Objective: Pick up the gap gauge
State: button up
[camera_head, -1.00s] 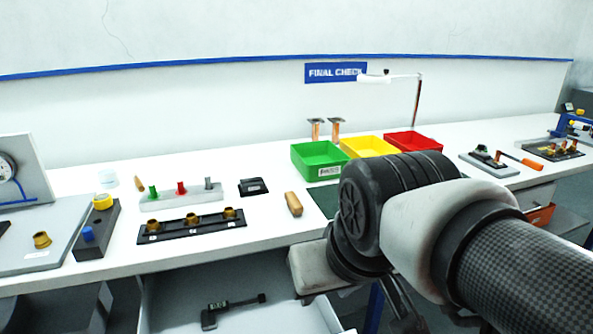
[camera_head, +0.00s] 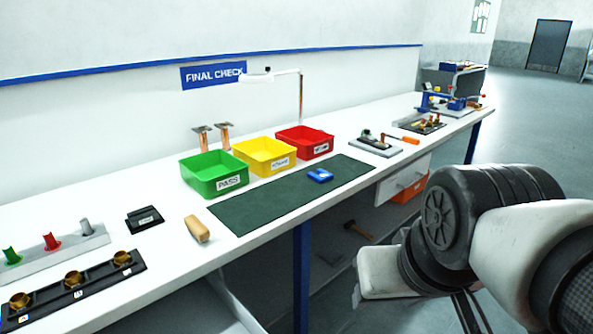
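No label in view names the gap gauge, so I cannot tell for sure which thing it is. A small blue object (camera_head: 320,175) lies flat on the dark green mat (camera_head: 262,207) on the white bench; it is too small to make out in detail. My arm reaches in from the right, in front of the bench and apart from the blue object. Dark narrow parts (camera_head: 468,313) below my wrist run to the bottom edge; whether they are my gripper's fingers, and how they stand, I cannot tell.
Green (camera_head: 214,175), yellow (camera_head: 264,156) and red (camera_head: 304,142) bins stand behind the mat. A wooden block (camera_head: 197,229), a small black holder (camera_head: 145,217) and a black rack with brass rings (camera_head: 75,290) lie left. A drawer (camera_head: 404,182) sits under the bench. Open floor lies right.

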aim_at(324, 175)
jog(key=i+l+u, duration=0.1)
jog(key=i+l, duration=0.45)
jog(key=i, duration=0.25)
jog(key=i+l+u, duration=0.1)
jog(key=i+l, duration=0.5)
jog(key=i, duration=0.15)
